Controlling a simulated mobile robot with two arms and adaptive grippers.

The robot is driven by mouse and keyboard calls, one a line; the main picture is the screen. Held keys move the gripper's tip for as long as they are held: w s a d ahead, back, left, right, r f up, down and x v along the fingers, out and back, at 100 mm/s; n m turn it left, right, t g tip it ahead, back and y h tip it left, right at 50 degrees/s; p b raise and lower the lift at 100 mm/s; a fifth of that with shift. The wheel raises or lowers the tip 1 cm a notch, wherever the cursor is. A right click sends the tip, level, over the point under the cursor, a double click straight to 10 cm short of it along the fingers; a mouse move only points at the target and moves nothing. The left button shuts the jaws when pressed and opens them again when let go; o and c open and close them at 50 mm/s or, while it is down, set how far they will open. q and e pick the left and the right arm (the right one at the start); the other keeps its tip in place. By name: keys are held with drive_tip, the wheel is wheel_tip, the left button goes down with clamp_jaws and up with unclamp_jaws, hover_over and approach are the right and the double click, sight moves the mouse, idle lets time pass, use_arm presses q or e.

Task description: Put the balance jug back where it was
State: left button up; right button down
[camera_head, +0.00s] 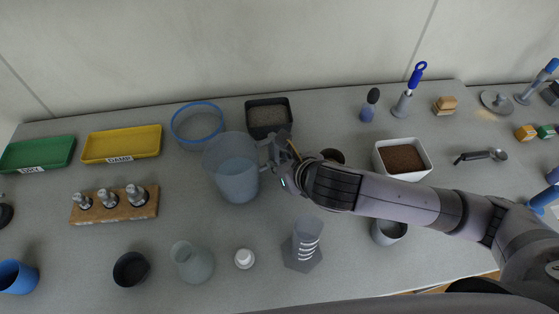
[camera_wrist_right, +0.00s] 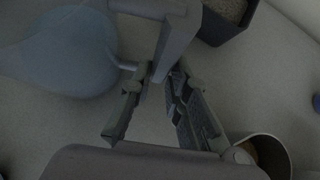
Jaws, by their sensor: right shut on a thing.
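The balance jug (camera_head: 235,170) is a translucent grey-blue jug left of the middle in the head view, with its handle to the right. My right gripper (camera_head: 278,160) comes in from the right and is shut on this handle. In the right wrist view the jug (camera_wrist_right: 70,50) is at upper left, its grey handle (camera_wrist_right: 175,40) reaches between the fingers, and my right gripper (camera_wrist_right: 158,100) shows around it. The jug looks roughly upright. I cannot tell whether its base touches the table. My left gripper is not in view.
Behind the jug are a blue-rimmed sieve (camera_head: 197,122) and a dark tray of grit (camera_head: 267,116). A weight block (camera_head: 115,206) is left, a glass flask (camera_head: 192,262) and a white cap (camera_head: 244,259) in front. A measuring cylinder (camera_head: 306,240) stands front right. A soil tray (camera_head: 402,157) is beyond my arm.

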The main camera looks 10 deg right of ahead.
drive_tip(key=c, duration=1.5)
unclamp_jaws()
drive_tip(key=shift+f, duration=0.1)
drive_tip(key=shift+c, duration=0.2)
drive_tip(key=shift+s+d+r, duration=0.1)
drive_tip(key=shift+s+r, duration=0.1)
drive_tip(key=shift+r, duration=0.15)
drive_tip(key=p+v, duration=0.7)
drive_tip(key=v, duration=0.4)
drive_tip(key=shift+s, duration=0.25)
drive_tip(key=shift+r, duration=0.1)
